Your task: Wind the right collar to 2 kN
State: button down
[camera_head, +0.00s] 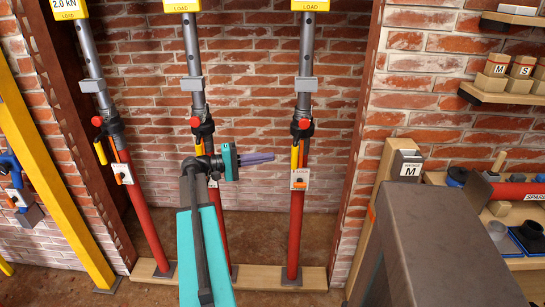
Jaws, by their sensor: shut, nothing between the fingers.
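The right prop (295,232) stands upright, with a red lower tube and a grey upper tube. Its dark collar (301,132) is at mid-height, with a red knob (304,123) and a yellow handle (294,156) hanging down. A yellow load box (310,5) tops this prop; its reading is cut off by the picture's top edge. My gripper (273,157) is shut and empty. It points right, left of the yellow handle and lower than the collar, apparently apart from both. My arm hides part of the middle prop.
The middle prop (193,85) and left prop (148,225) have similar collars. The left load box (66,8) reads 2.0 kN. A yellow post (50,180) leans at far left. Shelves (505,98) with blocks and a bench (525,212) with parts stand right. Brick wall lies behind.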

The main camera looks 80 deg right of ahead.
jog(key=shift+v, duration=1.95)
jog(key=shift+a, duration=0.15)
